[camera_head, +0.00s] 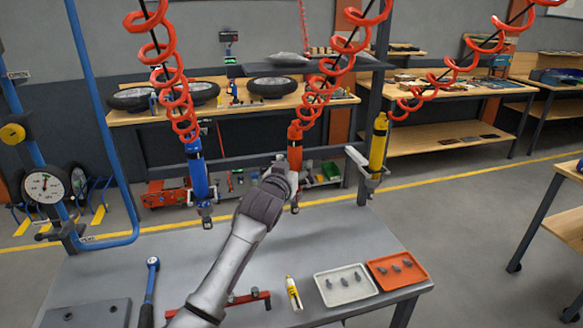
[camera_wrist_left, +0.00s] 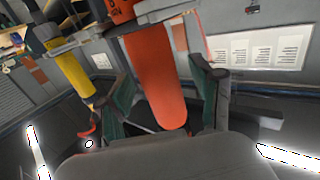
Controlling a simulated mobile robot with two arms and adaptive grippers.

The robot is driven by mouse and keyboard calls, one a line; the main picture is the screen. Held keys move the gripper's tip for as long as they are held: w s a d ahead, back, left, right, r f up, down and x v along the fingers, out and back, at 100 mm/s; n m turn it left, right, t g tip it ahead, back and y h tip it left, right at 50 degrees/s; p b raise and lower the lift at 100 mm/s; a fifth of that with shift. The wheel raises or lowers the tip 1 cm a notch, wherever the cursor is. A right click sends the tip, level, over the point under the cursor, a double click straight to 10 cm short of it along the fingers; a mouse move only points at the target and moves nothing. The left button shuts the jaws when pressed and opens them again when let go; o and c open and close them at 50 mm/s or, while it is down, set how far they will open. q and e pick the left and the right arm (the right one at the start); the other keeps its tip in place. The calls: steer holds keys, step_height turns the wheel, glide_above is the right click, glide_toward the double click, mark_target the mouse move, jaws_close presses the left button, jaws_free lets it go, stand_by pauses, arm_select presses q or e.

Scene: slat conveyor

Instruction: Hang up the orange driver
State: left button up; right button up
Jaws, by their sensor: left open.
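The orange driver (camera_head: 295,150) hangs upright under a red coiled hose above the back of the bench. In the left wrist view its orange body (camera_wrist_left: 158,85) stands between my left gripper's two fingers, with visible gaps at the sides. A grey bracket (camera_wrist_left: 160,10) is at its upper part in that view; I cannot tell if the driver is seated in it. My left gripper (camera_head: 282,172) is open around the driver and hides part of its lower body in the head view. My right gripper is not in view.
A blue driver (camera_head: 196,170) hangs to the left, and a yellow driver (camera_head: 378,145) sits at a bracket to the right. The grey bench (camera_head: 330,238) holds a white tray (camera_head: 345,298), an orange tray (camera_head: 398,283), a blue-handled wrench (camera_head: 150,285) and a yellow marker (camera_head: 293,292).

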arm_select(q)
steer(key=v, duration=1.2)
steer(key=shift+r, duration=0.2)
steer(key=shift+f, duration=0.1)
